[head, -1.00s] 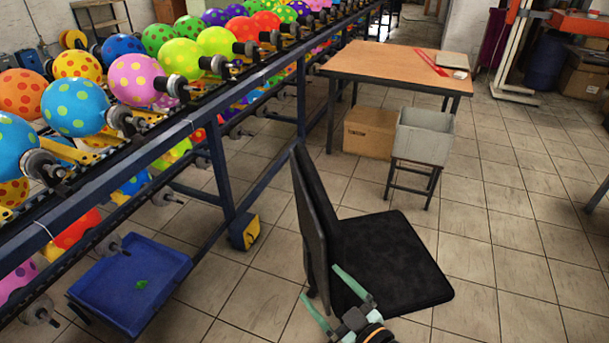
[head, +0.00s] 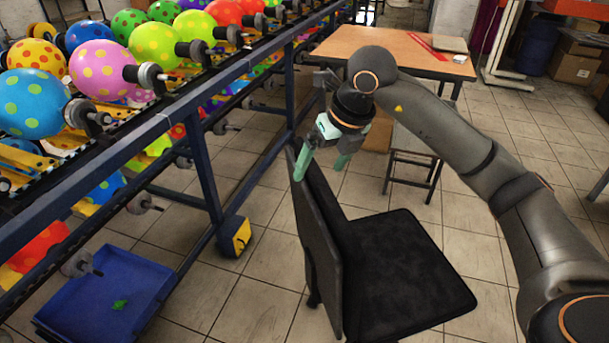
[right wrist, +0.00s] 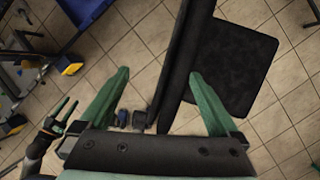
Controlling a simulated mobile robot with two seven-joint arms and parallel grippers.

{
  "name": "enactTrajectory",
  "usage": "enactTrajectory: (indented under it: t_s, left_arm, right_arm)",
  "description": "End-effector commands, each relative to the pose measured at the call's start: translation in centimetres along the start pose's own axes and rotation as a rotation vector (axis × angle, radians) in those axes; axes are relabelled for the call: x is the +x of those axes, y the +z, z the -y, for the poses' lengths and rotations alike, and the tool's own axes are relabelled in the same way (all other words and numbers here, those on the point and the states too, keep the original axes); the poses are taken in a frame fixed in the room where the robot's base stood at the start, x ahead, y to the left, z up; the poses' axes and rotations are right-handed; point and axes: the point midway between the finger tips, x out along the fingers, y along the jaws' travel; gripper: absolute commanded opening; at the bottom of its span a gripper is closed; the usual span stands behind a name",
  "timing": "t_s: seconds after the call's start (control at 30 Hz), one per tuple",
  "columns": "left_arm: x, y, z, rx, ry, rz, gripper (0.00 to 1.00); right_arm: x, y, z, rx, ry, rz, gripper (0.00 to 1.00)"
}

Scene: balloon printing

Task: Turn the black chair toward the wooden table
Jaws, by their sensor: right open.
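The black chair (head: 395,260) stands in front of me, its backrest (head: 318,240) on the left and its seat extending right. The wooden table (head: 390,50) is farther back. My right gripper (head: 321,166) is open at the top of the backrest, with one finger on each side. In the right wrist view, the backrest (right wrist: 185,65) passes between the open fingers (right wrist: 159,75), with gaps beside it; the seat (right wrist: 232,65) shows beyond. My left gripper (right wrist: 57,112) shows at the left of the right wrist view, fingers apart and empty. It is outside the head view.
A blue-framed balloon rack (head: 205,180) runs along the left, with a blue bin (head: 105,300) below. A stool (head: 412,170) stands between chair and table, partly hidden by my right arm. Tiled floor right of the chair is clear.

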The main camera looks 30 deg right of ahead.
Motion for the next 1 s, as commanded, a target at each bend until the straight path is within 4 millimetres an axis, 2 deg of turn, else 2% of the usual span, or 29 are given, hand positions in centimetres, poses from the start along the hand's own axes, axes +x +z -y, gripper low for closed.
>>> enactTrajectory:
  t_s: [0.03,0.1,0.27,0.37,0.73,1.0]
  left_arm:
    - [0.2,0.2,-0.1,0.001,0.003,0.000,0.50]
    - [0.3,0.3,-0.2,0.001,0.006,0.001,0.50]
    - [0.3,0.4,-0.4,0.001,0.009,0.002,0.50]
    - [0.4,0.5,-0.4,0.002,0.009,0.004,0.50]
    - [0.6,0.9,-0.3,0.003,0.010,0.013,0.50]
    - [0.6,0.9,-0.4,0.003,0.010,0.013,0.50]
  right_arm:
    - [-0.9,0.5,1.6,0.024,-0.066,0.023,0.97]
    - [-1.9,0.8,3.1,0.052,-0.127,0.040,0.97]
    - [-1.7,1.0,4.2,0.072,-0.168,0.048,0.97]
    - [-0.3,1.0,4.3,0.070,-0.166,0.045,0.97]
    - [7.0,1.3,5.4,0.069,-0.162,0.044,0.97]
    - [9.7,1.5,5.9,0.068,-0.162,0.047,0.97]
